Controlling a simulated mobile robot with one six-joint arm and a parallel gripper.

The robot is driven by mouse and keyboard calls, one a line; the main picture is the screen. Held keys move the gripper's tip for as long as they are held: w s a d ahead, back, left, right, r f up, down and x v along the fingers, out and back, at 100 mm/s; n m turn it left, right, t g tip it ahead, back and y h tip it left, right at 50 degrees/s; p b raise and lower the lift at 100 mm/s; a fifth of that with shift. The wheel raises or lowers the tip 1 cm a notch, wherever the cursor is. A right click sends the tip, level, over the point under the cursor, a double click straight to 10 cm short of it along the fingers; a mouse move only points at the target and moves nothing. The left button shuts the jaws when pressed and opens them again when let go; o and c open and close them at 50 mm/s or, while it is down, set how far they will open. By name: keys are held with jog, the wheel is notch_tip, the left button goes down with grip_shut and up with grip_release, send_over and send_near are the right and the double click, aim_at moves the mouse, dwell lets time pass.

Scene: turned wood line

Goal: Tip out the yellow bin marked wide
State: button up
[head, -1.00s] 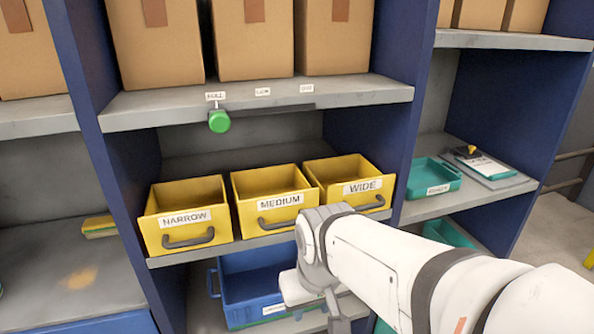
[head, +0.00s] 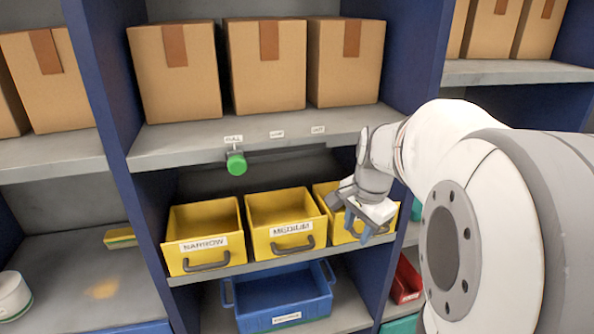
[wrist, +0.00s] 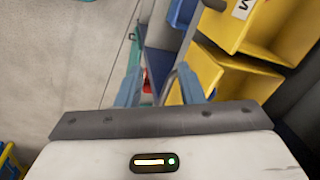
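The yellow bin marked wide (head: 326,190) stands at the right end of the middle shelf in the head view. My gripper and wrist cover its front, so its label and handle are hidden. My gripper (head: 359,227) is in front of this bin, fingers pointing down and spread apart. In the wrist view, the gripper (wrist: 158,88) is open, with nothing held between its blue fingers. The wide bin (wrist: 250,82) shows right of the fingers, close to the right one. I cannot tell whether they touch.
Yellow bins marked narrow (head: 183,221) and medium (head: 268,210) stand to the left. A blue bin (head: 285,292) sits on the shelf below, and a red bin (head: 404,281) to its right. A green knob (head: 236,163) hangs under the upper shelf, which holds cardboard boxes (head: 180,80).

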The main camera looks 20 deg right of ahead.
jog(key=w+d+r+m+p, duration=0.2)
jog(key=w+d+r+m, duration=0.15)
jog(key=d, duration=0.25)
jog(key=shift+m, duration=0.35)
jog(key=f, duration=0.8)
jog(key=shift+w+a+f, duration=0.2)
jog(key=shift+w+a, duration=0.05)
grip_shut()
